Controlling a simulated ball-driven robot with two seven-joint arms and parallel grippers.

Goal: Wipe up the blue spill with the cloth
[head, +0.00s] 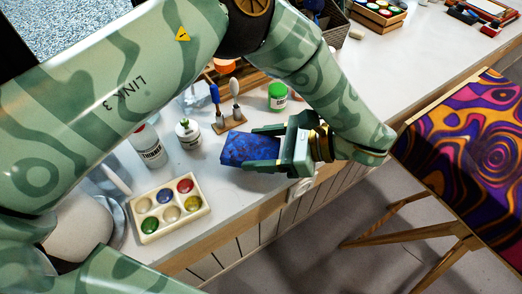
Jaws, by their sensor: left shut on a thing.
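My left gripper (251,148) reaches over the counter near its front edge, with its fingers pointing left. It is shut on a mottled blue folded cloth (233,147), one finger along each side. The cloth is at or just above the white counter top; I cannot tell if it touches. I see no separate blue spill; the cloth, gripper or arm may hide it. My right gripper is not in view.
A palette of paints (138,213), a thinner bottle (147,148), a small white jar (188,134), upright brushes (235,98) and a green jar (277,96) stand around the cloth. A patterned canvas (465,150) stands beyond the counter edge at right.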

